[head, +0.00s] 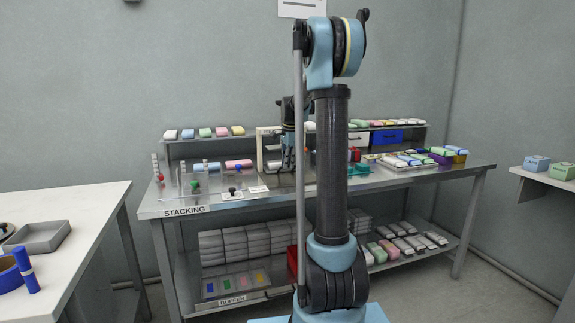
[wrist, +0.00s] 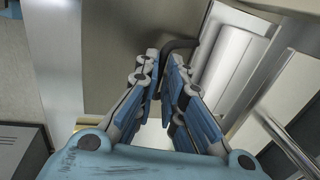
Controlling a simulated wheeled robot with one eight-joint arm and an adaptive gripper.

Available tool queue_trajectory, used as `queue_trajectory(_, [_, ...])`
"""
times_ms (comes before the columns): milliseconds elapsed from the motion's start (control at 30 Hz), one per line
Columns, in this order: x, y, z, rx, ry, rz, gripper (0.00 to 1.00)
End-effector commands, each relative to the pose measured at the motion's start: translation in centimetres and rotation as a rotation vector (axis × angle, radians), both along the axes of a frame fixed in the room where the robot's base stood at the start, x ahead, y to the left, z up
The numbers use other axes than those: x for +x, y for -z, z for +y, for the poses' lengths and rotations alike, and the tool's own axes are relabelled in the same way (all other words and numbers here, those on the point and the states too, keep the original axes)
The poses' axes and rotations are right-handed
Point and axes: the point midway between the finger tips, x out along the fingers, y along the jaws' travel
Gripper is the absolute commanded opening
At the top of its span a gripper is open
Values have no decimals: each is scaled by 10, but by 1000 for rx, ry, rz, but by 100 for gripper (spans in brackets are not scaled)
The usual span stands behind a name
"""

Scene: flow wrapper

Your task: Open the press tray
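The press tray's dark handle (wrist: 183,45) shows in the wrist view as a bent bar on a grey-beige panel (wrist: 125,38). My gripper (wrist: 165,62) is at this handle. Its two blue-grey fingers converge with the dark bar between their tips, and they look shut on it. The exact contact is partly hidden by the fingers. In the head view my gripper (head: 287,160) hangs in front of the pale press housing (head: 266,143) on the workbench. My arm's upright link hides part of the press, and the tray itself cannot be made out there.
A white cylinder (wrist: 228,68) and a metal rail (wrist: 280,135) lie close right of my fingers. The workbench (head: 215,206) carries coloured packs, blue bins (head: 388,137) and small stacking posts. A white table (head: 85,205) stands left, and a shelf (head: 545,178) stands right.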

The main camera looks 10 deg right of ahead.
Motion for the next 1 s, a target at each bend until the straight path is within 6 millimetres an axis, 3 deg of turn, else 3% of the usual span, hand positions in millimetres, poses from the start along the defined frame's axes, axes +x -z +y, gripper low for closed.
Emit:
queue_trajectory(267, [-4, 0, -1, 0, 0, -1, 0])
queue_trajectory(1000, [-106, -1, -17, 0, 0, -1, 0])
